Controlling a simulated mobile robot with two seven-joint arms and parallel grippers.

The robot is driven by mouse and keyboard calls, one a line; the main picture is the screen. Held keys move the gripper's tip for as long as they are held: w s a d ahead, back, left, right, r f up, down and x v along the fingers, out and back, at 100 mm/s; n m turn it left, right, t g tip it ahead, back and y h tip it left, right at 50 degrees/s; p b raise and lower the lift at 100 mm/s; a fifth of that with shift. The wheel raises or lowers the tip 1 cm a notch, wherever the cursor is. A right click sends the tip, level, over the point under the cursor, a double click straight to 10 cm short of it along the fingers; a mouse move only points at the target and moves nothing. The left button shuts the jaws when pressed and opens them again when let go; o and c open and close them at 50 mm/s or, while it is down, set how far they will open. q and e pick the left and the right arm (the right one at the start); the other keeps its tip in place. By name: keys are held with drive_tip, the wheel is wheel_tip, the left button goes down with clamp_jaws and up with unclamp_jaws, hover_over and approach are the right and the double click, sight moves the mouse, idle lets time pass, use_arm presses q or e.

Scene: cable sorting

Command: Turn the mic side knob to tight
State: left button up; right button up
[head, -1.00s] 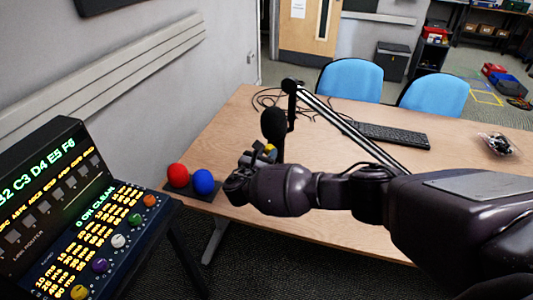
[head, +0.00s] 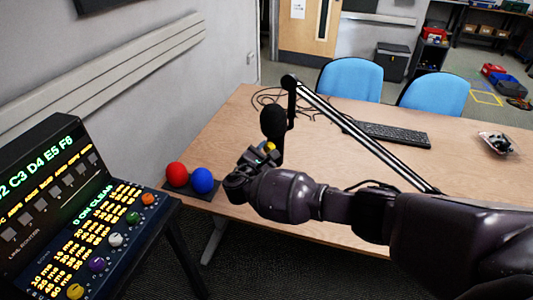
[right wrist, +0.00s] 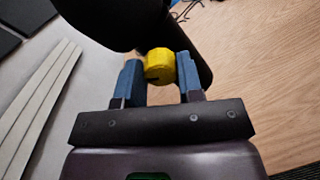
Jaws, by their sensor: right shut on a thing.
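The black microphone (head: 273,121) hangs on its boom arm above the wooden table. Its yellow side knob (head: 269,147) shows just below the mic head, partly covered by my gripper. My right gripper (head: 261,156) is at the knob. In the right wrist view the yellow knob (right wrist: 159,64) sits between the two blue-grey fingers (right wrist: 159,77), which are shut on it. The black mic head (right wrist: 112,18) fills the top of that view. I cannot read the knob's turn angle. My left gripper is not in view.
A red ball (head: 176,175) and a blue ball (head: 202,181) sit on a dark base below left of my gripper. A console (head: 75,235) with knobs stands at left. The boom arm (head: 350,124) slants across the table, near a keyboard (head: 394,134) and loose cables.

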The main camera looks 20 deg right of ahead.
drive_tip(key=m, duration=0.1)
drive_tip(key=m+b, duration=0.1)
drive_tip(key=shift+f+m, duration=0.25)
drive_tip(key=shift+m, duration=0.15)
drive_tip(key=shift+s+m+b, duration=0.1)
drive_tip(key=shift+m+b, duration=2.95)
drive_tip(key=shift+m, duration=1.75)
drive_tip(key=o, duration=0.9)
drive_tip(key=shift+r, duration=0.1)
